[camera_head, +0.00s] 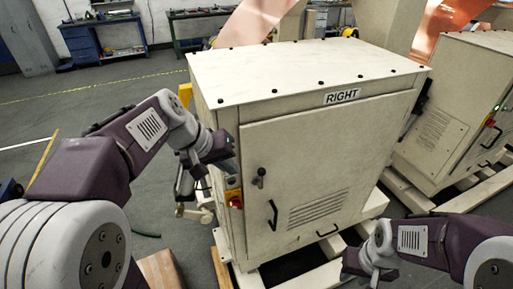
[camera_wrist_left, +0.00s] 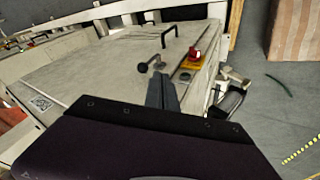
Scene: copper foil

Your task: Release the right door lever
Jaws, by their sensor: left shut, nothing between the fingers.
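The cream cabinet marked RIGHT (camera_head: 341,97) stands in the middle of the head view with its door closed. A small dark door lever (camera_head: 260,177) is on the left part of the door; it also shows in the left wrist view (camera_wrist_left: 148,67). A black pull handle (camera_head: 272,214) is below it. My left gripper (camera_head: 232,164) is shut and empty, a little left of the lever. In the left wrist view its fingers (camera_wrist_left: 161,88) point towards the lever, apparently without holding it. My right gripper (camera_head: 352,266) is low at the right; its fingers are unclear.
A red switch on a yellow plate (camera_head: 235,199) sits at the cabinet's left edge, close to my left gripper. A second cream cabinet (camera_head: 447,115) stands at the right. Pale base beams (camera_head: 340,241) run under the cabinet. Blue workbenches (camera_head: 100,40) are far back.

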